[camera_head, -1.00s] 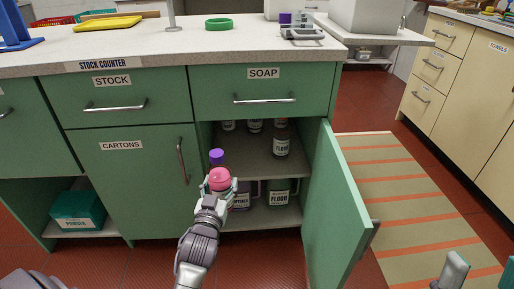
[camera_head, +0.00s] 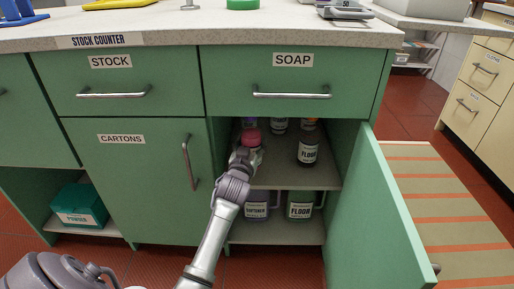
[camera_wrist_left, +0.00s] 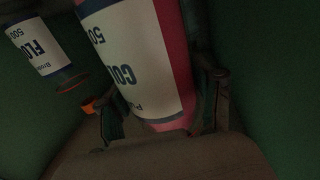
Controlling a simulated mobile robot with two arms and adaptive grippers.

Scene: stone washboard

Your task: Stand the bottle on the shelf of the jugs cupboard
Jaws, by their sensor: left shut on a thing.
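My left gripper (camera_head: 248,158) is shut on a pink-capped bottle (camera_head: 251,137) and holds it inside the open cupboard, at the left of its upper shelf (camera_head: 312,177). In the left wrist view the held pink bottle (camera_wrist_left: 145,60) has a white label, partly cut off, between the fingers (camera_wrist_left: 165,115). The cupboard below the SOAP drawer has its green door (camera_head: 375,215) swung open to the right. A softener jug (camera_head: 257,207) and a floor jug (camera_head: 300,206) stand on its bottom board. Whether the held bottle's base touches the shelf is hidden. My right gripper is out of view.
Other bottles (camera_head: 279,126) stand farther back. Bare shelf shows at the front right. The SOAP drawer (camera_head: 292,82) is above.

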